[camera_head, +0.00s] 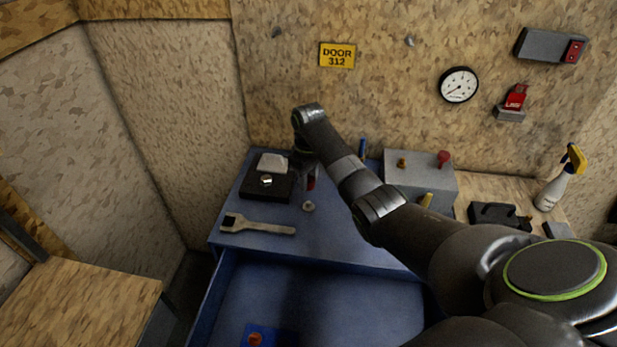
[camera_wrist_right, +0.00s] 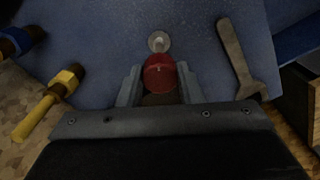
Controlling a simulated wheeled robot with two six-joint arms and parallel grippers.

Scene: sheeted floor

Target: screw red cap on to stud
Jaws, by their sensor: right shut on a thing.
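The red cap (camera_wrist_right: 159,72) sits between the two fingers of my right gripper (camera_wrist_right: 159,84) in the right wrist view, and the gripper is shut on it. The stud (camera_wrist_right: 158,41) is a small pale post with a round base, just beyond the cap in that view. In the head view my right gripper (camera_head: 309,180) is partly hidden behind its own wrist. A bit of the red cap (camera_head: 311,184) shows there, just behind the stud (camera_head: 308,206) on the blue worktop. I cannot tell the cap's height above the worktop. My left gripper is in neither view.
A wrench (camera_head: 257,226) lies at the worktop's front left. A black block (camera_head: 266,187) with a pale piece stands behind it. A grey box (camera_head: 425,182) with knobs stands right of my arm. An open blue drawer (camera_head: 320,285) extends in front.

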